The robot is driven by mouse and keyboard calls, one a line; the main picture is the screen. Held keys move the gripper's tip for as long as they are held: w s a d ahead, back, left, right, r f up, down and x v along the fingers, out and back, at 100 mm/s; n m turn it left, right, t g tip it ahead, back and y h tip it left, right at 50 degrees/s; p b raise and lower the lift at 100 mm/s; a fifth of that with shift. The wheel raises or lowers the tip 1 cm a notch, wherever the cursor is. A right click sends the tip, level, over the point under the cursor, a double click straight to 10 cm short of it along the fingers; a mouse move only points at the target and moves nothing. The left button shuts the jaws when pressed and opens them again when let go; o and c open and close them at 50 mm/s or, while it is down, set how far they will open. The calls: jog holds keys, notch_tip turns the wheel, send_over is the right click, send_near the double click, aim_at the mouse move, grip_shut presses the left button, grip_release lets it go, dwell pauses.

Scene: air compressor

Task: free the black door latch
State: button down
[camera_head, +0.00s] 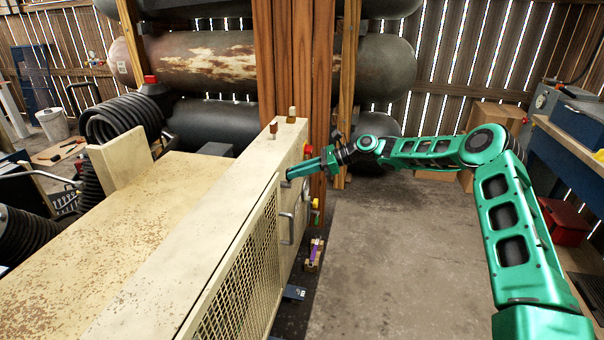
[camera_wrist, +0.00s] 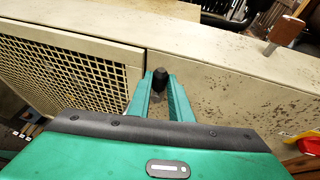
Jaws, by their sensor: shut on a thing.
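The black door latch (camera_wrist: 160,76) is a small dark knob on the cream compressor cabinet, close to the seam beside the mesh door (camera_wrist: 75,70). My gripper (camera_wrist: 161,92) has its two green fingers on either side of the latch and is shut on it. In the head view my gripper (camera_head: 291,174) reaches the cabinet's right face from the right, near the top edge. The latch cannot be made out there behind the fingers.
A red button (camera_head: 308,152) is on the cabinet face beyond my gripper. A wooden-topped lever (camera_head: 273,130) stands on the cabinet top. Brown posts (camera_head: 290,60) and big tanks (camera_head: 205,62) stand behind.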

jog(key=shift+w+d, duration=0.2)
jog(key=shift+w, duration=0.05)
jog(key=c, duration=1.6)
grip_release()
jog(key=shift+a, duration=0.1)
jog(key=v, duration=1)
jog(key=shift+d+r, duration=0.1)
jog(key=shift+d, duration=0.25)
jog(key=shift+s, duration=0.15)
